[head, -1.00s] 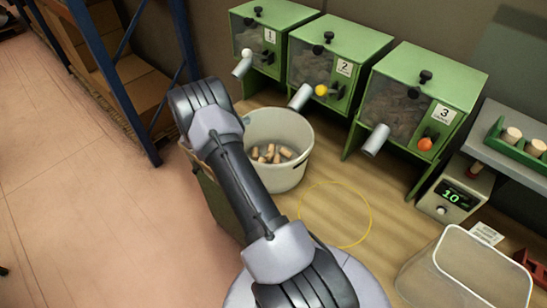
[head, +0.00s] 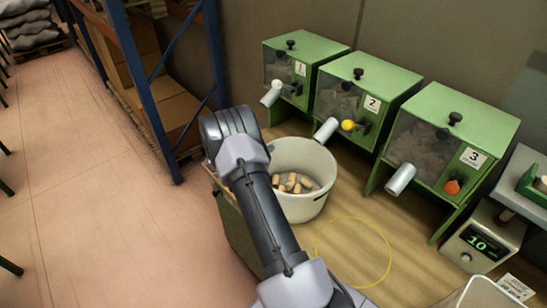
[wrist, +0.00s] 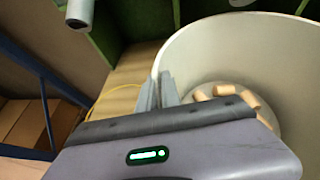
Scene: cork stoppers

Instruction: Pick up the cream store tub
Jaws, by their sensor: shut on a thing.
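The cream tub (head: 298,207) is a round, open bucket standing on the wooden bench, with several corks (head: 293,183) in its bottom. In the wrist view, the tub (wrist: 200,50) fills the right side, its inside and corks (wrist: 223,91) showing. My gripper (wrist: 157,88) is at the tub's near-left wall, its fingers shut on the rim. My arm hides the gripper and part of the tub's left side in the head view. I cannot tell whether the tub's base is clear of the bench.
Three green dispensers (head: 445,135) with grey spouts stand behind the tub. A yellow ring (head: 353,252) marks bare bench to its right. A scale (head: 482,240) reading 10 and a pale container (head: 485,293) lie further right. Blue shelving (head: 150,70) stands left, beside open floor.

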